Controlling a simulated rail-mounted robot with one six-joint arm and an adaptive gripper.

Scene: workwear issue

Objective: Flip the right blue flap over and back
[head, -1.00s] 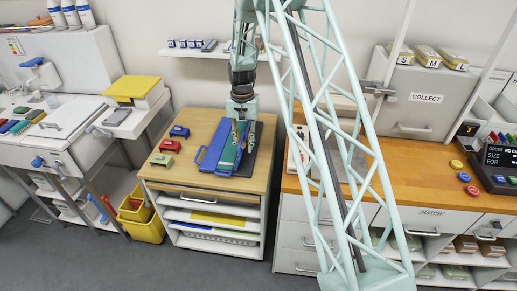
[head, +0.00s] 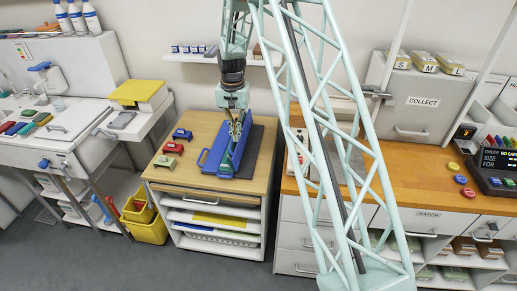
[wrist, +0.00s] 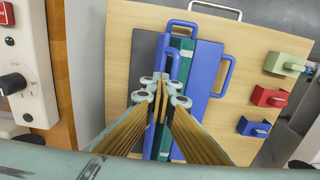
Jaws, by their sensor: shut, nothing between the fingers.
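A blue-and-green piece with blue handles lies on a dark mat (head: 255,158) on the wooden cabinet top. In the wrist view one wide blue flap (wrist: 205,80) lies to the right, with a handle on its outer edge. A narrow blue flap (wrist: 157,125) lies to the left, with a handle at its far end; its tilt is hard to tell. A green strip (wrist: 182,46) shows between them. My gripper (head: 235,136) is over the piece, pointing down. Its fingertips (wrist: 165,84) are together, empty, and overlap the narrow flap and strip in the wrist view; contact is unclear.
Blue, red and green small blocks (head: 173,148) stand on the wooden top, left of the piece. A counter with a knobbed panel (wrist: 20,88) is close on the other side. A yellow-topped box (head: 139,93) stands at the back left. The wood around the mat is otherwise clear.

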